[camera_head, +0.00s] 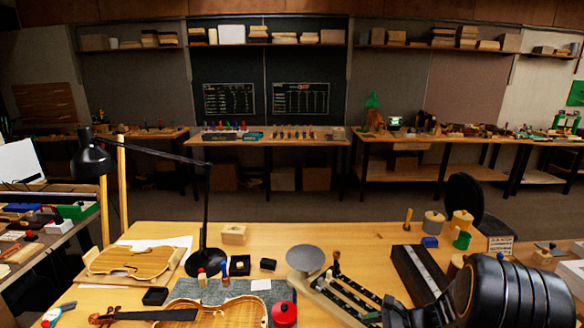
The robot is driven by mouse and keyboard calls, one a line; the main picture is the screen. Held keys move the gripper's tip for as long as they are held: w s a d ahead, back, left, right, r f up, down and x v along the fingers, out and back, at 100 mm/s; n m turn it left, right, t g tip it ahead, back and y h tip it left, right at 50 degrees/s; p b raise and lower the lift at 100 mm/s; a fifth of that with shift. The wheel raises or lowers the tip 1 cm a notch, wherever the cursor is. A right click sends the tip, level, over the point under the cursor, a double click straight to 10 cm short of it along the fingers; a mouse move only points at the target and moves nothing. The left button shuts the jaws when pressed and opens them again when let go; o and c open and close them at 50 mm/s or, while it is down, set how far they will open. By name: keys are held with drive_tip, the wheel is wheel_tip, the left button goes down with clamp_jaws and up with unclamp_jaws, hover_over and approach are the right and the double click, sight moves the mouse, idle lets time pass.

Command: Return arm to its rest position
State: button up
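A large black rounded arm part (512,298), which looks like my own arm, fills the lower right corner, low over the front right of the bench. Narrower dark parts reach left from it towards what may be my gripper (397,314) at the bottom edge. The fingertips are not clear there, and I cannot tell whether they are open or hold anything. The wooden bench (370,240) lies below and behind the arm.
A violin (230,312), a red lidded pot (284,314) and a grey disc (305,258) stand left of the arm. A black desk lamp (206,225) rises at left. Spools (434,222) and a dark chair (464,194) are behind the arm. Bare bench shows mid-back.

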drive_tip(key=s+a+r+n+h+b, duration=0.2)
drive_tip(key=s+n+h, duration=0.3)
drive_tip(key=n, duration=0.4)
drive_tip(key=s+a+r+n+h+b, duration=0.2)
drive_tip(key=s+r+n+h, duration=0.3)
drive_tip(key=s+n, duration=0.3)
drive_tip(key=shift+r+n+h+b, duration=0.25)
drive_tip(key=shift+n+h+b, duration=0.25)
drive_tip(key=shift+h+b, duration=0.3)
drive_tip(key=shift+s+a, duration=0.1)
drive_tip(key=shift+s, duration=0.1)
drive_tip(key=shift+c, duration=0.5)
idle(1.1)
